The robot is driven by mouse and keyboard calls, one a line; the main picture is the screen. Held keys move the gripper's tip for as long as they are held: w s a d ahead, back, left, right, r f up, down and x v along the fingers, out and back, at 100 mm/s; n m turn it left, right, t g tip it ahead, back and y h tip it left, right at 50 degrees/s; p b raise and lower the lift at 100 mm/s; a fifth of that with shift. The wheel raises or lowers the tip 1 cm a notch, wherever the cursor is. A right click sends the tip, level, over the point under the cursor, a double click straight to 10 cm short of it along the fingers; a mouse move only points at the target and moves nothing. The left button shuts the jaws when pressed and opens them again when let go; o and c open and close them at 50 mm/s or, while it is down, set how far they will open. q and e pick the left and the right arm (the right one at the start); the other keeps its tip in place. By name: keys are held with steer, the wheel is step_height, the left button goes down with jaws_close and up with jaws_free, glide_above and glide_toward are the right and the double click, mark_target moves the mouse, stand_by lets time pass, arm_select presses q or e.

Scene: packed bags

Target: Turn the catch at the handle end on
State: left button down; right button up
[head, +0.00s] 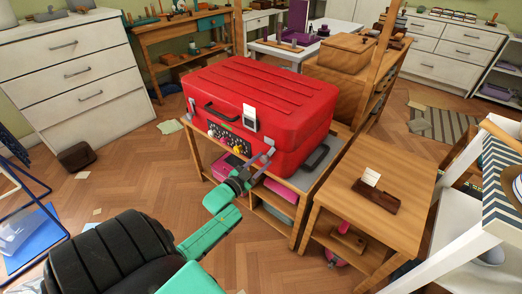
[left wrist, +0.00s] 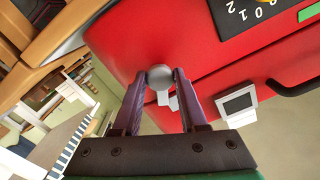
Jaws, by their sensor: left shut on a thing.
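A closed red suitcase (head: 270,95) lies flat on a low wooden stand. One black handle (head: 222,116) is on its front-left side and another (head: 315,158) at its right end. A round grey catch knob (left wrist: 160,76) sits on the red shell at the seam, with a small pale tab beside it. My left gripper (head: 264,161) reaches the suitcase's near corner. In the left wrist view its purple fingers (left wrist: 160,92) are closed on the knob, one on each side. In the head view the fingers largely hide the knob. My right gripper is not seen.
A second latch (head: 250,118) with a white plate is on the suitcase's front edge. A dial panel (head: 230,139) is beside it. A wooden side table (head: 408,188) holding a brown block stands close on the right. Open floor (head: 140,190) lies left.

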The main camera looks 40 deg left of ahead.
arm_select(q)
steer(key=n+p, duration=0.1)
steer(key=n, duration=0.2)
steer(key=shift+n+p, duration=0.45)
steer(key=shift+n, duration=0.55)
steer(key=shift+f, duration=0.1)
steer(key=shift+c, duration=2.3)
jaws_free()
steer(key=s+p, duration=0.1)
steer(key=s, duration=1.3)
steer(key=shift+s+d+p, duration=0.2)
steer(key=shift+s+p, duration=0.1)
steer(key=shift+p, duration=0.1)
